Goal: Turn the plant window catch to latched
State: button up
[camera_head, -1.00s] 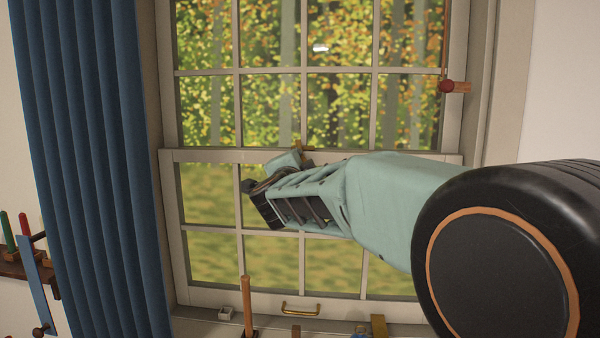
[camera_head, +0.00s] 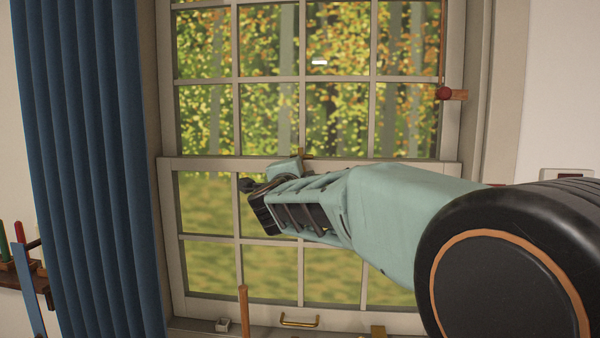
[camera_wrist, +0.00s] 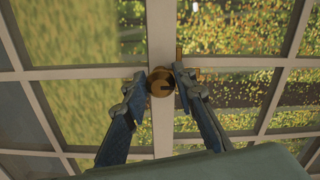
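The window catch is a round brass disc (camera_wrist: 161,82) on the window's meeting rail in the wrist view. Brass bits also show beside the right finger, and I cannot tell how they join the disc. In the head view only a small brass part of the catch (camera_head: 306,156) shows above my gripper; the rest is hidden behind it. My gripper (camera_wrist: 158,74) is open, with one finger on each side of the disc. The right finger is very close to the brass, and contact is unclear. In the head view my gripper (camera_head: 254,195) is in front of the rail.
A blue curtain (camera_head: 90,160) hangs at the left. A red-ended wooden peg (camera_head: 450,94) is by the right frame. A brass handle (camera_head: 300,321) is on the lower sash. A wooden stick (camera_head: 244,310) stands near the sill. A small shelf (camera_head: 22,277) holds tools at far left.

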jog(key=o, duration=0.3)
jog(key=shift+o, duration=0.2)
jog(key=s, duration=0.7)
jog(key=shift+s+a, duration=0.15)
jog(key=shift+s, duration=0.1)
